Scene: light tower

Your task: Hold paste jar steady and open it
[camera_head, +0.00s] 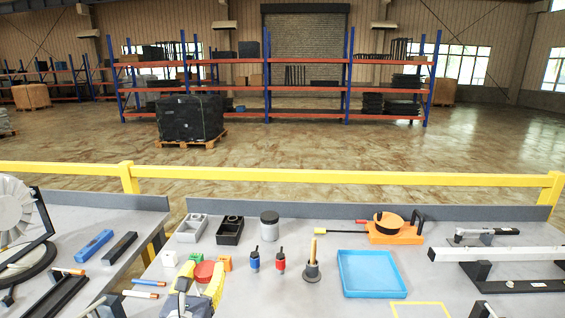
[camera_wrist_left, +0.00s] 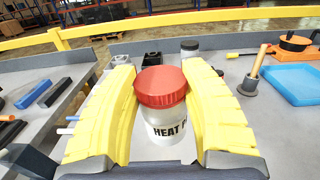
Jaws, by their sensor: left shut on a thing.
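The paste jar (camera_wrist_left: 165,122) is a pale jar with a red lid (camera_wrist_left: 160,86) and a label on which "HEAT P" can be read. It stands upright between the yellow fingers of my left gripper (camera_wrist_left: 158,78), which is shut on it. The lid is on the jar. In the head view, my left gripper (camera_head: 201,278) is at the bottom left of centre, with the red lid (camera_head: 205,271) showing between its fingers. The jar's body is mostly hidden there. My right gripper is not in view.
Close behind the jar are green and orange blocks (camera_head: 225,263). A grey-lidded jar (camera_head: 269,226) is behind. A blue tray (camera_head: 372,291) lies farther right.

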